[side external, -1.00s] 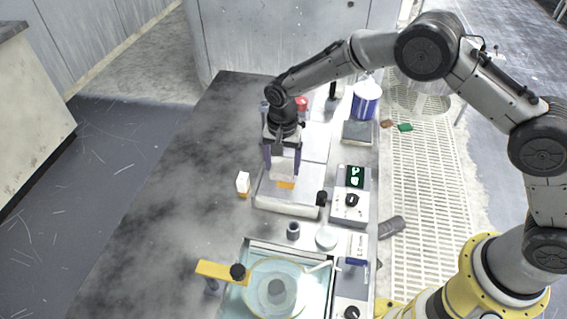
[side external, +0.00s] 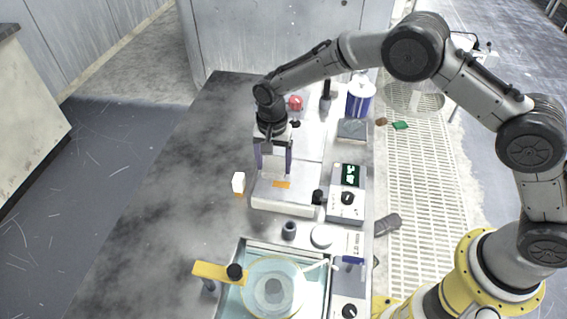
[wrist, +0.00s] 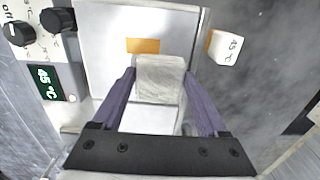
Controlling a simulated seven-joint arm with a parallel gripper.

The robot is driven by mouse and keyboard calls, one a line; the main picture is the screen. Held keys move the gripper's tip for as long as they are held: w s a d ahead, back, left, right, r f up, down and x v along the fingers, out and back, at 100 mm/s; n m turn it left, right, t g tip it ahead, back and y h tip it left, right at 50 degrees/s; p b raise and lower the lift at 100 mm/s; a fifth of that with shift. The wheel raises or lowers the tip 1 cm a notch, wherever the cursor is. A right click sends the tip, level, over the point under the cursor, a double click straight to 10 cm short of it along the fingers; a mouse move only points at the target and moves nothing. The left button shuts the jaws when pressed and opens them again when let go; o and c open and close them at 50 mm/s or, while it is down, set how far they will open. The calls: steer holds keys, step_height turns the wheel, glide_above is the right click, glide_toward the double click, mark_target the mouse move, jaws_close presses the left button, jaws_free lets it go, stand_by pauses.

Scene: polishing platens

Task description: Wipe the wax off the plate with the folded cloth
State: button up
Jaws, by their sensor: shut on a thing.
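The plate is a pale square hot plate (side external: 262,196) on the bench, also seen in the wrist view (wrist: 100,40). A small orange wax patch (side external: 281,184) lies on it; it shows as an orange strip in the wrist view (wrist: 143,46). My gripper (side external: 273,165) has purple fingers and is over the back part of the plate. In the wrist view it (wrist: 165,100) is shut on the folded cloth (wrist: 160,80), a pale grey pad. The cloth is beside the wax patch, not covering it. Whether the cloth touches the plate I cannot tell.
A white block (side external: 238,182) with an orange side stands left of the plate. A control box (side external: 346,200) with a lit display stands to the right. A water basin with a round platen (side external: 273,290) is in front. The bench's left side is clear.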

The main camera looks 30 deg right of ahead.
steer(key=shift+s+a+f, duration=0.1)
steer(key=shift+s+a, duration=1)
steer(key=shift+s, duration=0.05)
steer(key=shift+s+d, duration=1.85)
steer(key=shift+s, duration=0.05)
steer(key=shift+w+a, duration=1.9)
steer(key=shift+s+d, duration=1.95)
steer(key=w+a, duration=0.4)
step_height(320, 180, up, 8)
steer(key=shift+r, duration=0.2)
